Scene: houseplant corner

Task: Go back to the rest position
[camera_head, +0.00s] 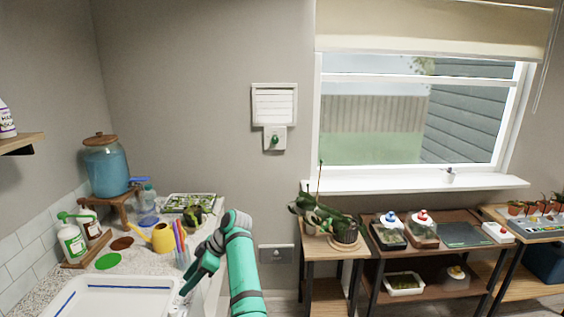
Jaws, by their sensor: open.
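My arm is teal and black and rises from the bottom of the head view, bent at a joint near the counter's right edge. My gripper (190,280) is black and points down and left, close to the cup of coloured pens and the right end of the white tray. Its fingers look apart, with nothing seen between them. Whether it touches the counter or the cup cannot be told from this view.
The counter holds a white tray (115,298), a yellow watering can (162,238), spray bottles (71,242) and a blue water jar (106,170). A plant (345,231) stands on a wooden table right of my arm. Shelves with covered trays stand under the window (415,115).

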